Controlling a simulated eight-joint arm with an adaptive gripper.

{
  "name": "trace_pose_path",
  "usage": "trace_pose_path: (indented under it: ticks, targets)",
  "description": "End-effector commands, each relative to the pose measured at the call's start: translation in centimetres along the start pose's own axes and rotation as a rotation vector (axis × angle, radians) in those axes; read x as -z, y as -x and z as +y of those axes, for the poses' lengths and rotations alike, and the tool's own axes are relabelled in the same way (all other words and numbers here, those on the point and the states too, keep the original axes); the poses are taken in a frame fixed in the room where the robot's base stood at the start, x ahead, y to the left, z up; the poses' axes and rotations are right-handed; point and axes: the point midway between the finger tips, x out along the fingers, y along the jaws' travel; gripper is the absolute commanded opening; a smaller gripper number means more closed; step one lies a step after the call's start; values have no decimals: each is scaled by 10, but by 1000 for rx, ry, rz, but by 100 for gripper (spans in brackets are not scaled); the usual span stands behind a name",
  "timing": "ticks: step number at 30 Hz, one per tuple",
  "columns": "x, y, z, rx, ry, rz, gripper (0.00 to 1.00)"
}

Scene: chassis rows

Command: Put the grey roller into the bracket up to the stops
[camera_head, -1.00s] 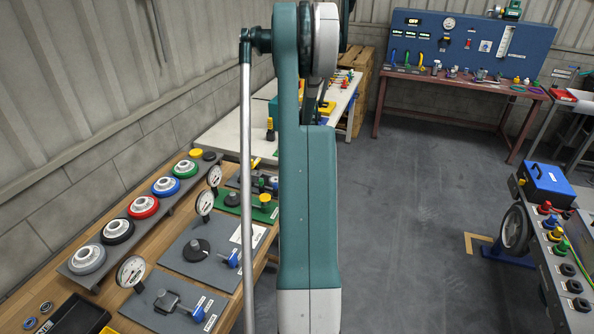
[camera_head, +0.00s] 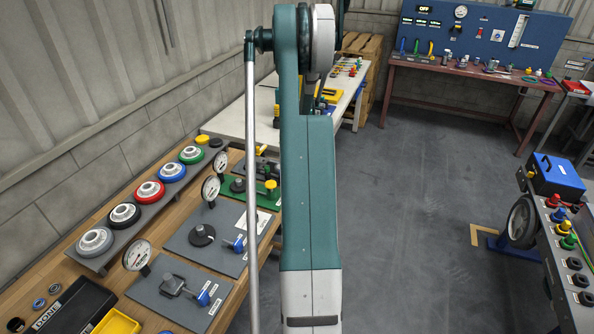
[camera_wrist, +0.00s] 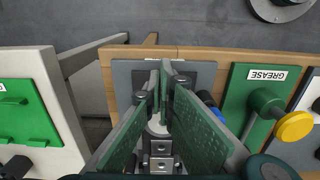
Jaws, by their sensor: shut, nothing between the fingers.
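The grey roller (camera_head: 95,241) appears to be the nearest wheel-shaped piece in the row on the sloped rack at the left. In the wrist view, my gripper (camera_wrist: 165,75) is shut and empty, its green finger plates angled towards each other. Below it is a metal bracket-like fixture (camera_wrist: 158,147) on a dark grey plate (camera_wrist: 202,75). The fingers hide part of this fixture, and I cannot tell whether they touch it. In the head view my arm covers the gripper. Which bracket is the task's own, I cannot tell.
Black, red, blue and green-rimmed wheels share the rack. Grey plates with dial gauges (camera_head: 137,254) stand beside it. A green GREASE plate (camera_wrist: 240,105) with a yellow-capped post (camera_wrist: 294,126) is close to the gripper's right. A black DONE bin (camera_head: 72,305) is at the front left.

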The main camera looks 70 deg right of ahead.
Motion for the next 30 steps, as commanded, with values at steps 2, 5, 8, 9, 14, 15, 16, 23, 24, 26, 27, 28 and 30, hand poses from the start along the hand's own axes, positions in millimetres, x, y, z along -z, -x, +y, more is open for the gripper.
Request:
trace_pose_path:
  ticks: [2, 5, 8, 9, 14, 15, 16, 23, 24, 26, 27, 28, 30]
  targets:
    - [0, 0, 0, 0, 0, 0, 0]
    - [0, 0, 0, 0, 0, 0, 0]
    - [2, 0, 0, 0, 0, 0, 0]
    - [5, 0, 0, 0, 1, 0, 0]
    - [28, -1, 0, 0, 2, 0, 0]
    - [36, -1, 0, 0, 3, 0, 0]
    - [42, -2, 0, 0, 3, 0, 0]
    - [90, -1, 0, 0, 1, 0, 0]
    - [95, -1, 0, 0, 1, 0, 0]
    - [101, 0, 0, 0, 1, 0, 0]
    - [103, 0, 0, 0, 1, 0, 0]
    - [104, 0, 0, 0, 1, 1, 0]
    - [105, 0, 0, 0, 0, 1, 0]
